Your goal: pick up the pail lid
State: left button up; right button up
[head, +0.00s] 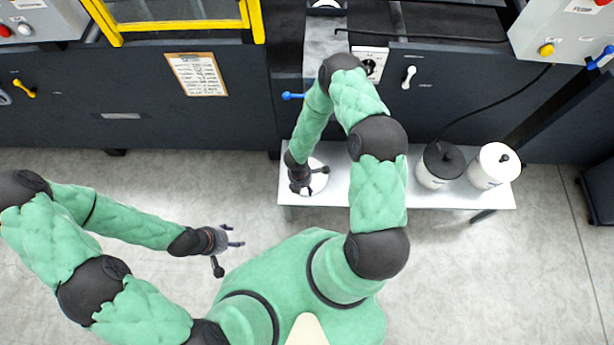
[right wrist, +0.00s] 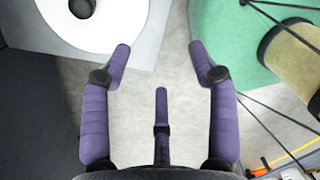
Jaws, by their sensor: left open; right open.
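A white round disc with a dark centre, which looks like the pail lid (head: 320,187), lies at the left end of the white bench (head: 440,196). My right gripper (head: 309,181) is over it in the head view and hides part of it. In the right wrist view the lid (right wrist: 112,22) is at the upper left, cut by the frame edge. There my right gripper's fingers (right wrist: 160,75) are spread, with nothing between them, and the lid lies outside them. My left gripper (head: 234,241) is open and empty over the floor, left of the bench.
Two pails stand at the bench's right: one with a black lid (head: 443,160), one with a white lid and dark knob (head: 495,160). The dark machine (head: 130,110) runs behind, with a clipboard (head: 197,75) and a blue handle (head: 291,96). Floor at left is clear.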

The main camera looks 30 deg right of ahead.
aim_at(319, 180)
jog(key=w+d+f+n+t, duration=0.1)
jog(key=w+f, duration=0.1)
jog(key=w+d+f+n+h+b, duration=0.1)
jog(key=w+d+f, duration=0.1)
jog(key=w, duration=0.1)
jog(key=w+d+f+n+t+h+b, duration=0.1)
jog(key=w+d+f+n, duration=0.1)
jog(key=shift+w+d+f+t, duration=0.25)
jog(key=shift+f+t, duration=0.05)
jog(key=shift+b+x, duration=1.45)
jog(key=shift+x, duration=1.2)
jog(key=shift+w+r, duration=0.1)
jog(key=shift+w, duration=0.05)
grip_shut()
